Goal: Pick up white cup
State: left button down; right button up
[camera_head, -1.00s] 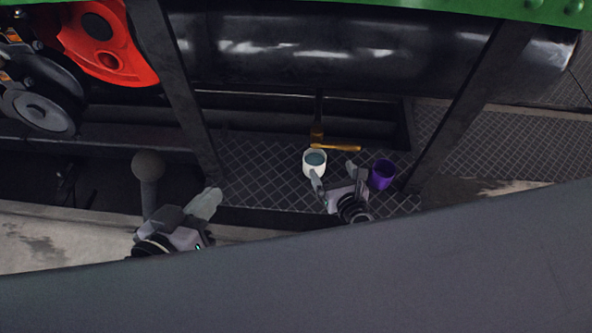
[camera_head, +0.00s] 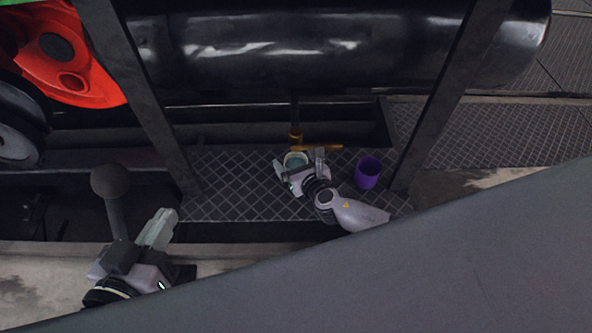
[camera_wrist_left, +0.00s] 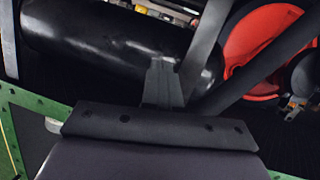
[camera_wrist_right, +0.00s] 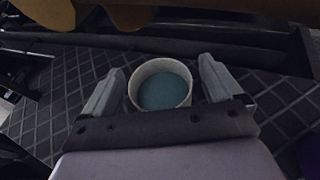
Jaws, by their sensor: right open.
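The white cup (camera_head: 292,157) stands upright on the dark patterned plate, with a blue-grey inside. My right gripper (camera_head: 299,166) is open, with one finger on each side of the cup. In the right wrist view the cup (camera_wrist_right: 160,88) sits between the two spread fingers, with small gaps visible on both sides. The gripper hides the cup's near side in the head view. My left gripper (camera_head: 158,228) is away at the lower left, empty, its fingers together. The closed fingers also show in the left wrist view (camera_wrist_left: 162,84).
A purple cup (camera_head: 367,173) stands to the right of the white cup. A yellow-brown handle (camera_head: 318,148) lies just behind the white cup. Dark slanted posts (camera_head: 155,105) rise left and right of the plate. A round-topped knob (camera_head: 110,181) stands near my left gripper.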

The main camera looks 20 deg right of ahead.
jog(key=c, duration=1.1)
jog(key=shift+r, duration=0.15)
